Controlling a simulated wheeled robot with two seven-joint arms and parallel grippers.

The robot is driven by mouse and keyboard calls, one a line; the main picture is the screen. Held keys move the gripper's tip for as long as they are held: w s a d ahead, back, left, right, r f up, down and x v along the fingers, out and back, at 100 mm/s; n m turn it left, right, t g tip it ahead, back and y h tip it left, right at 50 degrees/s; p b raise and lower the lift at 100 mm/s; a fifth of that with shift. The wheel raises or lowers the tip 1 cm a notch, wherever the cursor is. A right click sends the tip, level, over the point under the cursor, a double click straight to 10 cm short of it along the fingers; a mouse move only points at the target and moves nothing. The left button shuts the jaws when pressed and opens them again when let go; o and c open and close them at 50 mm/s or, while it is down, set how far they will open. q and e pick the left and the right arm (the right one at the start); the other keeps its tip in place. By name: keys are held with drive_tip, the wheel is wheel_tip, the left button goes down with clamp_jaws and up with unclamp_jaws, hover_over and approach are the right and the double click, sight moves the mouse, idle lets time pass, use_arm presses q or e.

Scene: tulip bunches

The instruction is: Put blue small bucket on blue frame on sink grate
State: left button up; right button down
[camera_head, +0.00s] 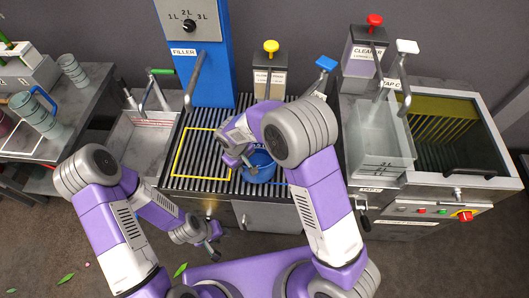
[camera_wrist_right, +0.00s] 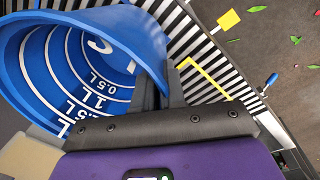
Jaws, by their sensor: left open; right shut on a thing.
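The blue small bucket (camera_head: 258,168) is at the right part of the sink grate (camera_head: 208,116), over the blue frame (camera_head: 283,184), of which only a short piece shows. My right gripper (camera_head: 246,158) is shut on the bucket's rim. In the right wrist view the bucket (camera_wrist_right: 75,65) opens toward the camera, with litre marks inside and no contents seen. My right gripper's fingers (camera_wrist_right: 161,92) pinch its wall. I cannot tell whether the bucket touches the grate. My left gripper (camera_head: 213,247) is open and empty, low in front of the sink cabinet.
A yellow frame (camera_head: 176,160) lies on the grate's left part, empty. The blue filler column (camera_head: 198,75) and a yellow-knobbed dispenser (camera_head: 270,75) stand behind the grate. A clear basin (camera_head: 382,140) stands to the right. A blue-handled tap (camera_head: 325,65) is close behind my right arm.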

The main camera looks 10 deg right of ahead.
drive_tip(key=w+d+f+b, duration=0.1)
drive_tip(key=w+d, duration=0.3)
drive_tip(key=d, duration=0.4)
drive_tip(key=shift+w+f+b, duration=0.25)
drive_tip(key=shift+w+b, duration=0.05)
drive_tip(key=shift+b, duration=0.15)
drive_tip(key=shift+f, duration=0.1)
drive_tip(key=c, duration=1.7)
unclamp_jaws()
drive_tip(key=shift+f, duration=0.1)
drive_tip(key=o, duration=0.5)
